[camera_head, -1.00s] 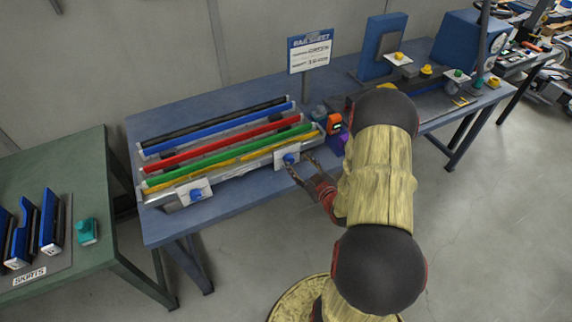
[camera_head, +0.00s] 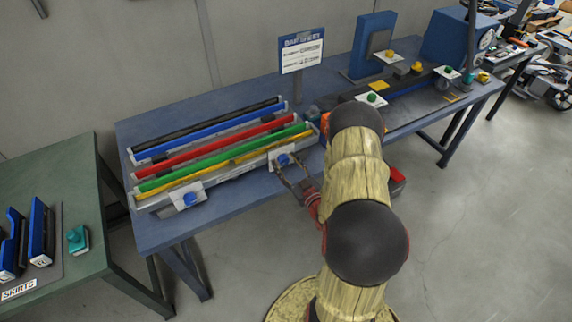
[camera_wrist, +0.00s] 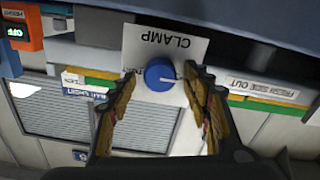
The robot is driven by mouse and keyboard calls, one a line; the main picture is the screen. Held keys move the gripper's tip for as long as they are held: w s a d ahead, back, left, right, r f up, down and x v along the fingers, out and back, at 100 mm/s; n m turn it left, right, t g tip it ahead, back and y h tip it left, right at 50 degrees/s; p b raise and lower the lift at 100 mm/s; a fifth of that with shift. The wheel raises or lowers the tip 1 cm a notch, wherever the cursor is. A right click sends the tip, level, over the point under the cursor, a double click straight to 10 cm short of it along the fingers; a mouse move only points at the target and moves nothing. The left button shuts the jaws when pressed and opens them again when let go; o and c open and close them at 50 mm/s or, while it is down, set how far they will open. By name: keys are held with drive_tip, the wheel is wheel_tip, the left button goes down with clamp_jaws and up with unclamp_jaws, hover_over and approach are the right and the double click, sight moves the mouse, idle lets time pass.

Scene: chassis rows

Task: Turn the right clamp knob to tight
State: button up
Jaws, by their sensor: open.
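The right clamp knob (camera_head: 283,160) is a blue round knob on a white plate at the front right corner of the rack. In the wrist view the blue knob (camera_wrist: 160,74) carries a white pointer line toward the picture's right. Its plate (camera_wrist: 170,43) reads CLAMP upside down; smaller marks beside the knob are partly hidden by my fingers. My gripper (camera_head: 287,170) is open, with one finger on each side of the knob. In the wrist view, gaps show between knob and fingers. The left clamp knob (camera_head: 190,198) is blue too, on its own white plate.
The rack holds several long bars, including a red one (camera_head: 225,144) and a green one (camera_head: 225,160). An orange device (camera_wrist: 20,32) reading OFF is close by. A sign (camera_head: 301,52) stands behind. The blue table's front strip (camera_head: 240,200) is clear.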

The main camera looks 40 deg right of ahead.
drive_tip(key=shift+w, duration=0.15)
drive_tip(key=shift+c, duration=0.7)
drive_tip(key=c, duration=1)
